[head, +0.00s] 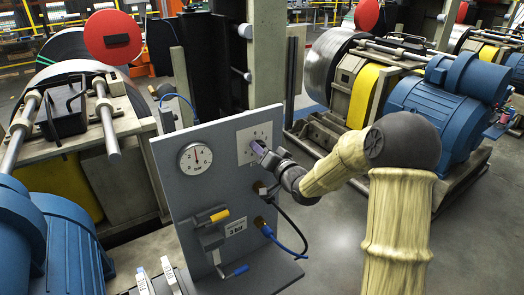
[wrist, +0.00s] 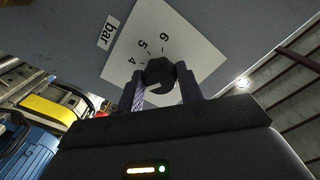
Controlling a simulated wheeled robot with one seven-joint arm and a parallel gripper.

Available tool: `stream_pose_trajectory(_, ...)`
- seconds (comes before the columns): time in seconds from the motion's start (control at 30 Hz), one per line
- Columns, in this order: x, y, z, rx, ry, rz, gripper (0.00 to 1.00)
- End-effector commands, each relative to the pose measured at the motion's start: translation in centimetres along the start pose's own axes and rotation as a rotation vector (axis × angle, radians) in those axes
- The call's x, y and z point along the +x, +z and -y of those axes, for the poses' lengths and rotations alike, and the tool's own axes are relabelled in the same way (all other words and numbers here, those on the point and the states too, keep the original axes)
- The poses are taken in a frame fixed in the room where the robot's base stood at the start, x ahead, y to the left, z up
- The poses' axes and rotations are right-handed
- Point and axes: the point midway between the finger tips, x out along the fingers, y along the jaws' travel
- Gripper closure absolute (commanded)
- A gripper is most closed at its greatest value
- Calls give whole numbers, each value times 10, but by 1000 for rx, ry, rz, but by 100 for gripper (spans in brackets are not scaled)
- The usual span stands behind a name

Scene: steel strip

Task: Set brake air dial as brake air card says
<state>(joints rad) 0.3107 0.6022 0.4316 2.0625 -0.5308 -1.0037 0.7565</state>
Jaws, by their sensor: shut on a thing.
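The brake air dial is a black knob (wrist: 160,70) on a white scale plate (wrist: 178,35) marked 4, 5 and 6 in the wrist view. The plate (head: 243,151) is high on the grey panel in the head view. My gripper (wrist: 162,78) is shut on the knob, one finger on each side; it also shows in the head view (head: 261,149). The knob's pointer is hidden, so its setting cannot be read.
A yellow-tipped handle (head: 219,215), a blue-tipped lever (head: 238,270) and a looping blue hose (head: 290,249) stick out below.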

Motion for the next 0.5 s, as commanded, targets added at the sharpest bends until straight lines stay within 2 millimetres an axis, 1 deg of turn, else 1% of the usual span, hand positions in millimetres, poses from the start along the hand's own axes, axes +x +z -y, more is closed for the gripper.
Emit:
stream_pose_trajectory(0.37, 0, 0, 0, 5, 1, 0, 86)
stream_pose_trajectory(0.4, 0, 0, 0, 5, 1, 0, 56)
stream_pose_trajectory(0.47, 0, 0, 0, 5, 1, 0, 44)
stream_pose_trajectory(0.5, 0, 0, 0, 5, 1, 0, 43)
